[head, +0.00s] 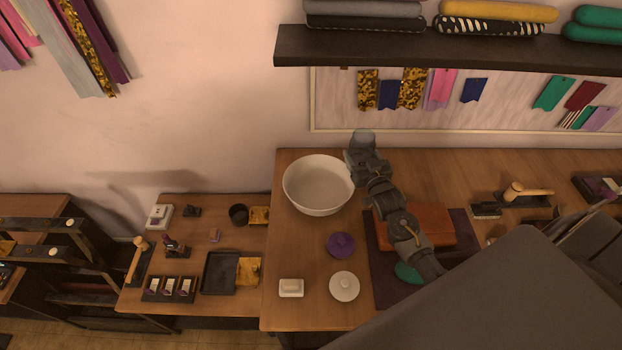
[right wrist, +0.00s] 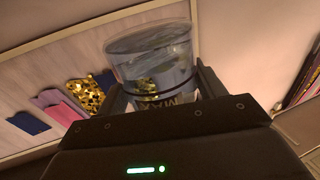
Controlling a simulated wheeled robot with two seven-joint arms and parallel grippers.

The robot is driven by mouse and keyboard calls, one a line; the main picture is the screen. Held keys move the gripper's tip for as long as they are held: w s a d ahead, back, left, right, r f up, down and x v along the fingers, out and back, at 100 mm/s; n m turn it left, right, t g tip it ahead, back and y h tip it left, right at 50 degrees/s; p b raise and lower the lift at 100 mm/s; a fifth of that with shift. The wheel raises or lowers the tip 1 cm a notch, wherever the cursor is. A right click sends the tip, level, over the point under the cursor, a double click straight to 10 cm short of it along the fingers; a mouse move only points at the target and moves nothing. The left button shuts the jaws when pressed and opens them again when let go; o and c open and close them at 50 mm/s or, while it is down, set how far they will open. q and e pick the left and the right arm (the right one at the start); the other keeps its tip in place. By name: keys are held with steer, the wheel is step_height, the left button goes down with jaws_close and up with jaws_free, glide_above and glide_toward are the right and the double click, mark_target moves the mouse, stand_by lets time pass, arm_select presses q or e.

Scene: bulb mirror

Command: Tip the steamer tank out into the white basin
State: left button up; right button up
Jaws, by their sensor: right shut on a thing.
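The white basin (head: 318,186) stands on the wooden table near its back left and looks empty inside. My right gripper (head: 360,150) is beside the basin's upper right rim, shut on the clear steamer tank (head: 363,137). In the right wrist view the tank (right wrist: 155,60) is see-through, with a dark band and the letters MAX low on its wall, between the fingers of my right gripper (right wrist: 160,98). It looks close to upright with a slight lean. How much water is in it I cannot tell. My left gripper is not in view.
An orange-brown box (head: 430,226) lies under my right arm. A dark shelf (head: 450,48) overhangs the table behind.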

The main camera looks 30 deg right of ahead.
steer(key=shift+s, duration=0.2)
steer(key=shift+r, duration=0.1)
steer(key=shift+a+r+n, duration=0.2)
steer(key=shift+a+n, duration=0.15)
steer(key=shift+n, duration=0.7)
steer(key=shift+a+r+n, duration=0.2)
steer(key=shift+a+n, duration=0.1)
steer(key=shift+n, duration=0.75)
steer(key=a+n+b, duration=0.1)
steer(key=n, duration=0.2)
steer(key=shift+w+a, duration=0.15)
steer(key=shift+a, duration=0.05)
steer(key=shift+n+b, duration=0.35)
steer(key=shift+n, duration=0.65)
steer(key=shift+d+f+n+b, duration=0.2)
steer(key=shift+f+n+b, duration=0.2)
steer(key=shift+n, duration=0.5)
steer(key=n+b, duration=0.1)
steer(key=n, duration=0.2)
steer(key=shift+f, duration=0.15)
steer(key=shift+a+n+b, duration=0.45)
steer(key=shift+a+n, duration=0.2)
steer(key=shift+n, duration=0.15)
steer(key=shift+w+a+f, duration=0.1)
steer(key=shift+a, duration=0.1)
